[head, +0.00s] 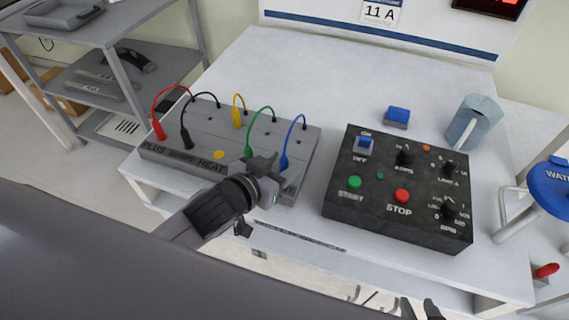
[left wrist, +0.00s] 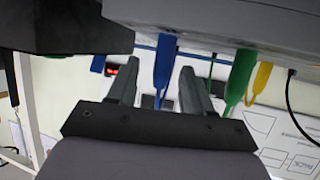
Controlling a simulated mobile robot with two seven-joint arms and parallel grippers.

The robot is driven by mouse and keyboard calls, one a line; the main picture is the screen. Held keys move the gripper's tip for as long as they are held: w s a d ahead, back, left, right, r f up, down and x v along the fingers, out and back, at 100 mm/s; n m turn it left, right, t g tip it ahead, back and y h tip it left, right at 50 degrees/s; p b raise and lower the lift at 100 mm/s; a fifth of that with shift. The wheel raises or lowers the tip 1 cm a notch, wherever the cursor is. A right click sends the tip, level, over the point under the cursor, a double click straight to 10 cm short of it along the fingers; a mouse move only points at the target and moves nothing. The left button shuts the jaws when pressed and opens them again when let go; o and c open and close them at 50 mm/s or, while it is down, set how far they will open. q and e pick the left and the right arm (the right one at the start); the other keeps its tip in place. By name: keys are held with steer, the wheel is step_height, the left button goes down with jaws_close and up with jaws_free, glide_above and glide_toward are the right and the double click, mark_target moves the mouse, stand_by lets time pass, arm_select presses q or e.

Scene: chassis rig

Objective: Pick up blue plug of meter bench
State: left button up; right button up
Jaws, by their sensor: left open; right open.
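The meter bench (head: 215,133) is a grey sloped box with red, black, yellow, green and blue plugs on cables. The blue plug (head: 284,162) stands upright at its right end, its cable looping to the back. My left gripper (head: 270,172) is at the bench's front right, beside the blue plug. In the left wrist view the blue plug (left wrist: 163,68) shows between the open fingers of my left gripper (left wrist: 157,90); whether they touch it cannot be told. My right gripper (head: 420,308) is open and empty at the bottom edge, partly cut off.
The green plug (head: 249,148) is close to the left of my left gripper. A black control box (head: 400,225) with knobs and buttons stands to the right. The table's back left is clear.

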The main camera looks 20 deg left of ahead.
mark_target(281, 164)
arm_select(q)
steer(key=shift+x, duration=1.8)
steer(key=shift+r, duration=0.1)
steer(key=shift+c, duration=0.3)
steer(key=shift+a, duration=0.1)
jaws_close()
